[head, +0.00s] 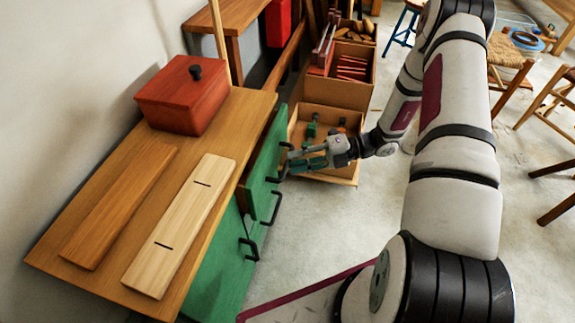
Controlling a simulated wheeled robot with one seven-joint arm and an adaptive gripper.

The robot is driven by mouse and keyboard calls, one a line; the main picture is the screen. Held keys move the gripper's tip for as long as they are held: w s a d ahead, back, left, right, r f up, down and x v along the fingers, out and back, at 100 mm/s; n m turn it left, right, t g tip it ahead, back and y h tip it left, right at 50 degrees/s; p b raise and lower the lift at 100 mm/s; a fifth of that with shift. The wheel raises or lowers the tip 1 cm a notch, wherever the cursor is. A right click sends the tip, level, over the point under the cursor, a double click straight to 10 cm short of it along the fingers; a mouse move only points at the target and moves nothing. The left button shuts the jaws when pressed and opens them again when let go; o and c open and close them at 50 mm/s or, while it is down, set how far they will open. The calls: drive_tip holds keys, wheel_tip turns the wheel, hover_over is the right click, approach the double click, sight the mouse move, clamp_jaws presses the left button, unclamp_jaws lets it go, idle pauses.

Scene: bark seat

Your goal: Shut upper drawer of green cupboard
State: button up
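The green cupboard (215,277) stands at the left under a wooden top. A green front with black handles, apparently the upper drawer (264,152), is at its far end. This front seems to stand out a little past the top's edge; the size of any gap is unclear. My gripper (294,161) is right beside this front, close to its upper black handle (284,147). Its fingers look spread with nothing clearly between them. I cannot tell whether they touch the handle or the front.
A red lidded box (183,95) and two boards, one pale (180,228) and one darker (120,207), lie on the wooden top (77,230). Open wooden crates (340,90) with tools stand behind my gripper. Stools are at the right. The floor (305,225) in front is clear.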

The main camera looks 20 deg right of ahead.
sight(287, 163)
drive_tip(key=shift+b+x, duration=0.35)
drive_tip(key=shift+x, duration=1.2)
clamp_jaws()
